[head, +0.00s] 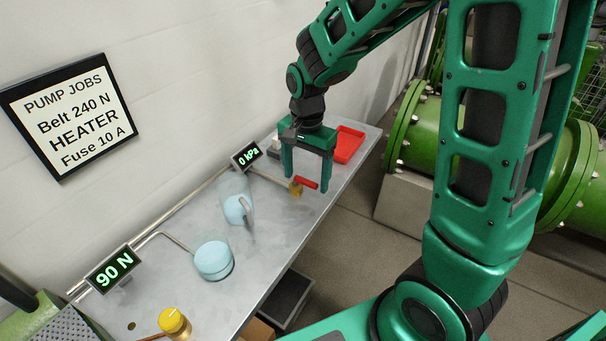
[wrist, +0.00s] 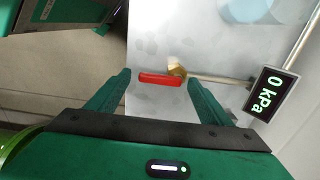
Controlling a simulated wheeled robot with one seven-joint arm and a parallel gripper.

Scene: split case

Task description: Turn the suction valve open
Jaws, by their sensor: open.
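The suction valve is a small brass body (head: 295,188) with a red lever handle (head: 306,183), on a thin pipe over the metal bench. In the wrist view the red handle (wrist: 160,79) lies crosswise, with the brass body (wrist: 177,70) at its right end. My gripper (head: 309,178) is open and points down over the bench at the valve. In the wrist view its two fingers (wrist: 160,85) stand on either side of the handle, with gaps between. I cannot tell whether the fingertips are level with the handle. A display (head: 246,156) behind the valve reads 0 kPa.
The metal bench (head: 285,235) also holds a clear jug (head: 236,200), a container of pale blue liquid (head: 213,260), a yellow-capped item (head: 173,322) and a red tray (head: 347,145). A second display (head: 111,268) reads 90 N. A job sign (head: 69,115) hangs on the wall.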

